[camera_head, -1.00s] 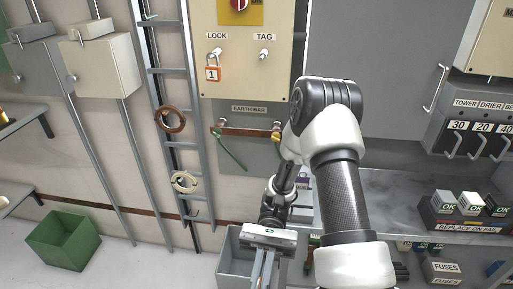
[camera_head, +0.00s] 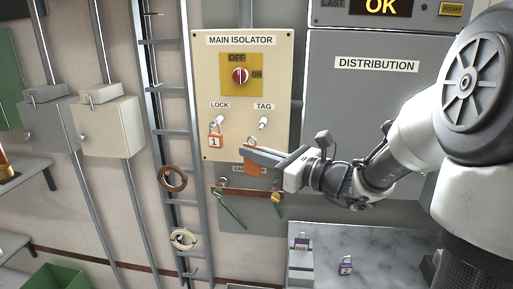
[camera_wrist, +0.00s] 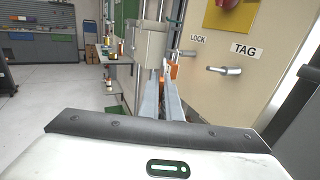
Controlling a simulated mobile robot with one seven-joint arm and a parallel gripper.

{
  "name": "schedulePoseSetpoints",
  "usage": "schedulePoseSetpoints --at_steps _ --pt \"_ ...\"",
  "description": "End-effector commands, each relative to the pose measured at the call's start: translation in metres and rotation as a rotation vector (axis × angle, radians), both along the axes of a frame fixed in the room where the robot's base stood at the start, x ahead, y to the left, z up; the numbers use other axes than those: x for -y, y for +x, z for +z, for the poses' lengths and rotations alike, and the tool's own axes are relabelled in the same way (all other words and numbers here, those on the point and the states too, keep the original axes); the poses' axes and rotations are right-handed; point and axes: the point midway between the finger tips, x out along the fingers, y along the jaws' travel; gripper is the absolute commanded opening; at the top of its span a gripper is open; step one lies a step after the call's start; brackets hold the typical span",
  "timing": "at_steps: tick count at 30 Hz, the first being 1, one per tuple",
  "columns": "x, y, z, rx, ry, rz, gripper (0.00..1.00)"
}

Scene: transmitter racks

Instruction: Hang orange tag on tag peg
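The orange tag (camera_head: 253,168) hangs at my gripper (camera_head: 248,151) in the head view, partly covered by the fingers, with a thin loop showing above them. The fingers look closed on it. The tag peg (camera_head: 263,123) sticks out under the TAG label, bare; the tag is below it and apart from it. The peg also shows in the wrist view (camera_wrist: 224,70), right of the fingers (camera_wrist: 165,105). An orange patch beyond the fingertips in the wrist view could be the tag or the padlock; I cannot tell which.
An orange padlock marked 1 (camera_head: 215,137) hangs on the lock peg, left of the tag peg. The red isolator knob (camera_head: 239,76) is above. The earth bar (camera_head: 250,190) with a green cable is below. A ladder rack (camera_head: 172,110) stands left; a grey shelf (camera_head: 330,262) lies lower right.

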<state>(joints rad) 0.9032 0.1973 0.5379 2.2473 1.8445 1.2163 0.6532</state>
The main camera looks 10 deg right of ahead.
Motion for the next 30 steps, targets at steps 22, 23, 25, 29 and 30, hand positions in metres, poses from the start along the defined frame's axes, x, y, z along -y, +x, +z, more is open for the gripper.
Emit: schedulePoseSetpoints --at_steps 22,23,25,29,30 --pt "0.019 0.036 0.003 0.001 0.002 -0.031 0.00" --pt "0.019 0.037 0.003 0.001 0.002 -0.030 0.00" --pt "0.020 0.041 0.003 0.001 0.001 -0.030 0.00" --pt "0.022 0.049 0.002 0.001 0.001 -0.030 0.00" --pt "0.023 0.051 0.002 0.002 0.001 -0.030 0.00"
